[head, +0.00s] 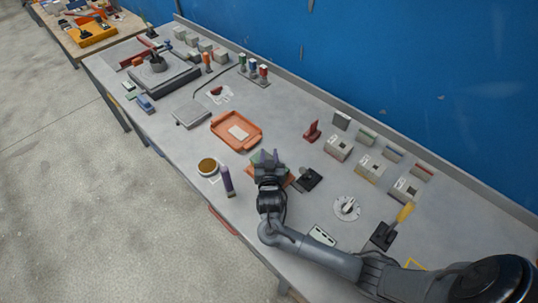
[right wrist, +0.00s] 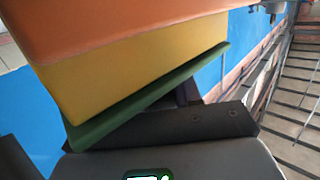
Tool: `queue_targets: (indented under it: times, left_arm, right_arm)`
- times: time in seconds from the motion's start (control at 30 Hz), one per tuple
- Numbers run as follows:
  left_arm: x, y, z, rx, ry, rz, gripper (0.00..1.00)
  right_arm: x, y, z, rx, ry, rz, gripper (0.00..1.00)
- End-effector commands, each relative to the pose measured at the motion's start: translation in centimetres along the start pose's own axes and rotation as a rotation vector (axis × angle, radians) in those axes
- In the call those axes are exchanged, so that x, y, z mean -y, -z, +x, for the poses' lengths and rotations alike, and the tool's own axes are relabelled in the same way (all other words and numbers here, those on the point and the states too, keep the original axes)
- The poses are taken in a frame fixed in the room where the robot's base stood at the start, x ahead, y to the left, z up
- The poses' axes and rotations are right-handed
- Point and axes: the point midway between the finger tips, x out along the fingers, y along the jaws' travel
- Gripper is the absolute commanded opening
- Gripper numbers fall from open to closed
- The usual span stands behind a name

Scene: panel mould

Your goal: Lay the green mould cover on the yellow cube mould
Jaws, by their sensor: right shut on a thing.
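My right gripper (head: 268,165) is over the middle of the bench, seen from above, and hides most of what is under it. In the right wrist view, the green mould cover (right wrist: 160,92) is a thin plate at the dark gripper fingers (right wrist: 185,112), and my right gripper is shut on it. The yellow cube mould (right wrist: 130,65) lies right along the green plate's face. I cannot tell whether they touch. In the head view a bit of green (head: 256,157) shows beside the gripper. My left gripper is not in view.
An orange surface (right wrist: 100,30) borders the yellow mould; an orange edge (head: 287,180) shows beside the gripper. An orange tray (head: 213,131) lies behind left. A purple bottle (head: 227,182) and brown-filled cup (head: 207,166) stand left. A black block (head: 309,180) and white dial (head: 346,208) lie right.

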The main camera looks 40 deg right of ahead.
Motion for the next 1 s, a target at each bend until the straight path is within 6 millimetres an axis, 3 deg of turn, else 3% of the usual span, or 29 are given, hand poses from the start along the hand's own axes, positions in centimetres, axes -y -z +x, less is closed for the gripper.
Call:
queue_targets:
  times: [0.07, 0.1, 0.27, 0.57, 0.77, 1.0]
  left_arm:
    - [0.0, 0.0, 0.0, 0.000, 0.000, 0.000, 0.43]
    - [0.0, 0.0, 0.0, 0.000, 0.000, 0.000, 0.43]
    - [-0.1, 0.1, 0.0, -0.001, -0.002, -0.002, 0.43]
    - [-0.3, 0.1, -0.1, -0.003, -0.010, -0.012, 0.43]
    - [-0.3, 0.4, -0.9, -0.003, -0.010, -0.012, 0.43]
    - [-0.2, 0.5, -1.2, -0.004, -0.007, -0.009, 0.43]
  right_arm:
    - [0.0, 0.0, 0.0, -0.001, 0.000, 0.000, 0.03]
    - [0.0, 0.0, 0.0, 0.000, 0.000, 0.000, 0.35]
    - [0.0, 0.0, 0.0, 0.000, 0.001, 0.000, 0.59]
    - [0.0, 0.1, 0.0, -0.001, 0.001, 0.000, 0.59]
    - [0.1, 1.6, -0.3, -0.002, 0.003, -0.001, 0.59]
    - [0.1, 1.2, -4.7, 0.002, 0.004, 0.002, 0.59]
